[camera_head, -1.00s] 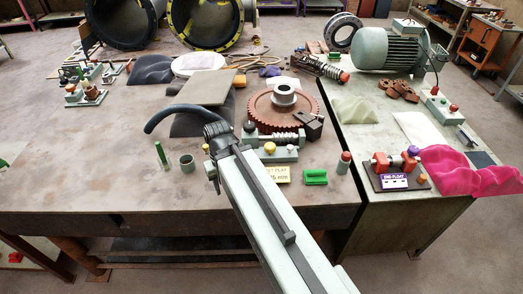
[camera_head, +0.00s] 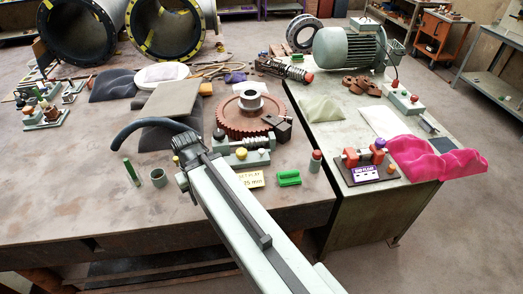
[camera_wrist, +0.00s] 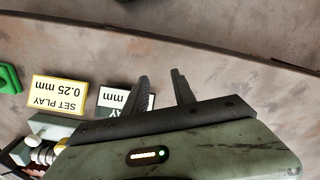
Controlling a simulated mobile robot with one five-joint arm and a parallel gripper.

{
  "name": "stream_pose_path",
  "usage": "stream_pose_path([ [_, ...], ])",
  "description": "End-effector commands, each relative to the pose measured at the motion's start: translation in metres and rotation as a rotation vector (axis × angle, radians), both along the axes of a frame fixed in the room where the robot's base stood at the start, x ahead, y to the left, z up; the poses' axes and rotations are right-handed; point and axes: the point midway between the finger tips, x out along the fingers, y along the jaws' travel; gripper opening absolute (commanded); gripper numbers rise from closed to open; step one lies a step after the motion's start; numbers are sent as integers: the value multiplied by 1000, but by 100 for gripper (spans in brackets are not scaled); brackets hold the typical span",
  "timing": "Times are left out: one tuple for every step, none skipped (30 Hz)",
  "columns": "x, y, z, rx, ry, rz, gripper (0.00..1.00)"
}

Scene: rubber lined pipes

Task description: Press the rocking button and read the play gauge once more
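The worm-gear rig stands on the bench with a red-brown gear wheel (camera_head: 250,118). A yellow knob (camera_head: 241,153) and a black knob (camera_head: 219,133) are on its pale base. Which one is the rocking button I cannot tell. A yellow card (camera_head: 250,179) lies in front; in the wrist view it reads "SET PLAY 0.25 mm" upside down. Beside it a white panel (camera_wrist: 117,98) shows "mm", its number hidden by my finger; it may be the play gauge. My gripper (camera_wrist: 160,84) is open and empty, fingers apart above the bench near the panel.
A green block (camera_head: 289,178) and red-capped post (camera_head: 315,160) stand right of the card. The end-float rig (camera_head: 366,165) and pink cloth (camera_head: 437,160) are on the right bench. The front strip of bench is clear.

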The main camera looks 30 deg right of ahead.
Motion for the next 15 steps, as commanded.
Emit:
stream_pose_path([
  [0,0,0,0,0,0,14],
  [0,0,0,0,0,0,5],
  [0,0,0,0,0,0,0],
  [0,0,0,0,0,0,0],
  [0,0,0,0,0,0,0],
  [0,0,0,0,0,0,0],
  [0,0,0,0,0,0,0],
  [0,0,0,0,0,0,0],
  [0,0,0,0,0,0,0],
  [0,0,0,0,0,0,0],
  [0,0,0,0,0,0,0],
  [0,0,0,0,0,0,0],
  [0,0,0,0,0,0,0],
  [0,0,0,0,0,0,0],
  [0,0,0,0,0,0,0],
])
